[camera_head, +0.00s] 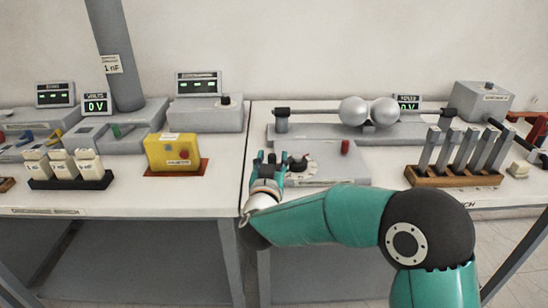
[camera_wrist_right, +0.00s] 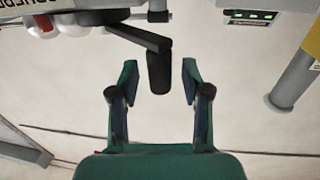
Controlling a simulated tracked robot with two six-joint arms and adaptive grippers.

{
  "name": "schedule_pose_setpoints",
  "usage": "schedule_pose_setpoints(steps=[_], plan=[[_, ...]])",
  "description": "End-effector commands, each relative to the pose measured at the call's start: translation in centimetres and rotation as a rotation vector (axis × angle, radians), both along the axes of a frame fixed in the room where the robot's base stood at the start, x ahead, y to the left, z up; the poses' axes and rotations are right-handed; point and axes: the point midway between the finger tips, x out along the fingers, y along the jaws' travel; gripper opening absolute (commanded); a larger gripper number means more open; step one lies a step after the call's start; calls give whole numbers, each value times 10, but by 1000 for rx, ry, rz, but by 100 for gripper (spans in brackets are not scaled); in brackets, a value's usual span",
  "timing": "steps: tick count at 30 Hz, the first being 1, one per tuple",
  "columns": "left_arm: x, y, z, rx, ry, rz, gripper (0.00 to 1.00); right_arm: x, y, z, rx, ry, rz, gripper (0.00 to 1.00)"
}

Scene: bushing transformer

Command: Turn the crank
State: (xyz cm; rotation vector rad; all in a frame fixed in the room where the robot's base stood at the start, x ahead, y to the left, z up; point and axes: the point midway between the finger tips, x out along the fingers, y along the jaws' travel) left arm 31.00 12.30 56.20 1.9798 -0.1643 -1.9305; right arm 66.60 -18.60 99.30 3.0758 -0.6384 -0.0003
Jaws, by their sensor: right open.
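The crank (camera_wrist_right: 138,38) shows in the right wrist view as a dark flat arm ending in a black cylindrical handle (camera_wrist_right: 158,72). In the head view its dark parts (camera_head: 297,161) show at the left of a low grey box, partly hidden by my gripper. My right gripper (camera_head: 271,159) is at the left end of that box. It is open, with one teal finger on each side of the handle in the wrist view. A gap shows on both sides, so the fingers appear not to touch it. My left gripper is not in view.
The grey box (camera_head: 330,165) carries a red knob (camera_head: 345,147). Behind it are two silver spheres (camera_head: 369,111) on a grey base. A wooden rack (camera_head: 455,177) with grey bars stands right, beyond my forearm. A yellow box (camera_head: 173,151) sits left, across the gap between the tables.

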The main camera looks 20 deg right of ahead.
Motion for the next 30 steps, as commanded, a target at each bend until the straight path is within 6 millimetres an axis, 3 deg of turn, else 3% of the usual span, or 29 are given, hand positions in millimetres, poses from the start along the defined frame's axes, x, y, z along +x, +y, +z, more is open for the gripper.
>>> schedule_pose_setpoints(steps=[10,19,30], plan=[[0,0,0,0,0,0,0,4,-2,-1,0,1,0,48],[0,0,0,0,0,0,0,3,-2,0,0,1,0,0],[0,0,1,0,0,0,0,8,-1,0,1,0,-1,0]])
